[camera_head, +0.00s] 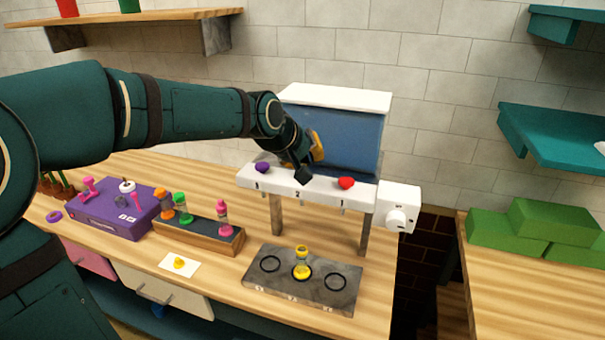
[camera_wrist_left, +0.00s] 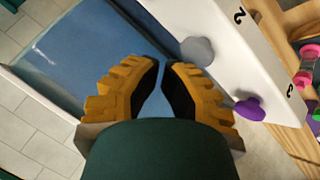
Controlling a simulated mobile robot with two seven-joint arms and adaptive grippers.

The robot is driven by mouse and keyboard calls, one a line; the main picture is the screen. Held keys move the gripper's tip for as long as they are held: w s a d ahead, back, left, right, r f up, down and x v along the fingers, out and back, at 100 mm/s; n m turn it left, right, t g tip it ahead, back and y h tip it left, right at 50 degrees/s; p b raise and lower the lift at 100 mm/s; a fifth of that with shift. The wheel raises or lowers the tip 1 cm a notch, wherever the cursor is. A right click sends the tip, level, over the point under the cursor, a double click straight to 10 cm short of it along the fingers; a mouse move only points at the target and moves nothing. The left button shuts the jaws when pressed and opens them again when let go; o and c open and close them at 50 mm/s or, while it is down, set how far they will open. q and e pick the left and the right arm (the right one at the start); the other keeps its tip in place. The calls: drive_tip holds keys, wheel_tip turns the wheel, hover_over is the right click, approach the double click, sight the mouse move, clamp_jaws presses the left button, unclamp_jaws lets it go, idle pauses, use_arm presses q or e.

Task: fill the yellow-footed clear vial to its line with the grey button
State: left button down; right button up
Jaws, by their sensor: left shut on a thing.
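The clear vial (camera_head: 302,257) with its yellow foot (camera_head: 302,273) stands upright on the middle ring of the grey slab (camera_head: 340,297), below the dispenser's white bar (camera_head: 321,191). Its line and fill level are too small to tell. My left gripper (camera_head: 304,175) is at the bar between the purple and red buttons. In the left wrist view its fingertips (camera_wrist_left: 162,64) are drawn together, with no object visible between them. The grey button (camera_wrist_left: 197,50) is just beside the tips; contact is unclear. My gripper hides it in the head view. My right gripper is out of view.
The purple button (camera_head: 262,167) and red button (camera_head: 346,183) flank the gripper. A white box with a knob (camera_head: 396,217) is at the bar's right end. A wooden rack (camera_head: 198,235) with colourful vials, a purple box (camera_head: 112,213) and a white card (camera_head: 180,265) lie left.

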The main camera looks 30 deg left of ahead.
use_arm(q)
drive_tip(key=shift+f+b, duration=0.6)
drive_tip(key=shift+f, duration=0.25)
idle(0.7)
idle(0.4)
drive_tip(key=shift+r+p, duration=0.7)
drive_tip(key=shift+r, duration=0.35)
drive_tip(key=shift+r, duration=0.1)
drive_tip(key=shift+r+p, duration=1.85)
drive_tip(key=shift+r, duration=0.65)
drive_tip(key=shift+f, duration=0.1)
idle(0.4)
